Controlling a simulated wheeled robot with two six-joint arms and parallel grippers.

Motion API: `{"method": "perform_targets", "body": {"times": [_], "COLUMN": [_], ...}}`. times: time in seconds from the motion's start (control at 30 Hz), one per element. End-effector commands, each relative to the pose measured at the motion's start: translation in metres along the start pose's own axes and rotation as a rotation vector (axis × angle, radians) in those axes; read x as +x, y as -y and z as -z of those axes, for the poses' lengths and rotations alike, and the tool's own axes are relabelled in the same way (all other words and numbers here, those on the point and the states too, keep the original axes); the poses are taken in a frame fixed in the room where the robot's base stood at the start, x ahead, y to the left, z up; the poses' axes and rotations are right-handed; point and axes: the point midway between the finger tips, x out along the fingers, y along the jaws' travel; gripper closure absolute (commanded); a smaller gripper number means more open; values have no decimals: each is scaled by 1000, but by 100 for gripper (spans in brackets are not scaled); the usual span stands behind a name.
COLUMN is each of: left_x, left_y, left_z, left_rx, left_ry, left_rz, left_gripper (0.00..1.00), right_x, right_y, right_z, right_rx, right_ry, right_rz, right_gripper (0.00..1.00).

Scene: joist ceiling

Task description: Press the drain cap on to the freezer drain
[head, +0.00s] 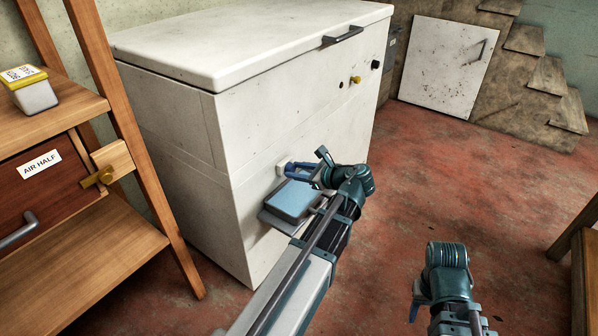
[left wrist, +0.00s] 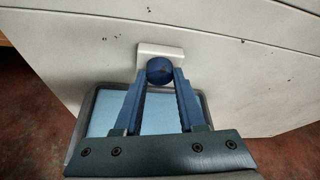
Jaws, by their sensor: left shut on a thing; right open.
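The white chest freezer (head: 285,120) stands with its front towards me. Its drain is a small white block (head: 282,168) low on the front; it also shows in the left wrist view (left wrist: 176,50). My left gripper (head: 298,170) is at the drain, shut on the round dark blue drain cap (left wrist: 159,71). In the left wrist view the cap lies in front of the block between the fingertips. I cannot tell whether it touches the drain. My right gripper (head: 415,302) is open and empty, away from the freezer at the lower right; its fingers are partly hidden.
A grey tray with light blue inside (head: 288,202) sits under the drain, below my left gripper. A wooden shelf (head: 122,250) stands left, with a yellow-lidded tub (head: 33,92). A white panel (head: 445,70) leans by the stairs.

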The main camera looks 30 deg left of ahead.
Motion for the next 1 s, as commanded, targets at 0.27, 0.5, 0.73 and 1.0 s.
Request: {"method": "perform_targets", "body": {"times": [0.27, 0.5, 0.73, 1.0], "left_x": [2, 2, -15, -73], "left_y": [0, 0, 1, 2], "left_z": [-1, -1, -3, -4], "left_rx": [0, 0, 2, 3], "left_ry": [-1, 0, -1, -1], "left_rz": [0, 0, 3, 4], "left_gripper": [28, 26, 26, 26], "right_x": [0, 0, -8, -31], "right_y": [0, 0, -1, -3], "right_z": [0, 0, 0, -2], "right_rx": [0, 0, 0, -2], "right_ry": [0, 0, 0, 1], "right_rz": [0, 0, 0, 0], "right_gripper": [50, 50, 50, 50]}}
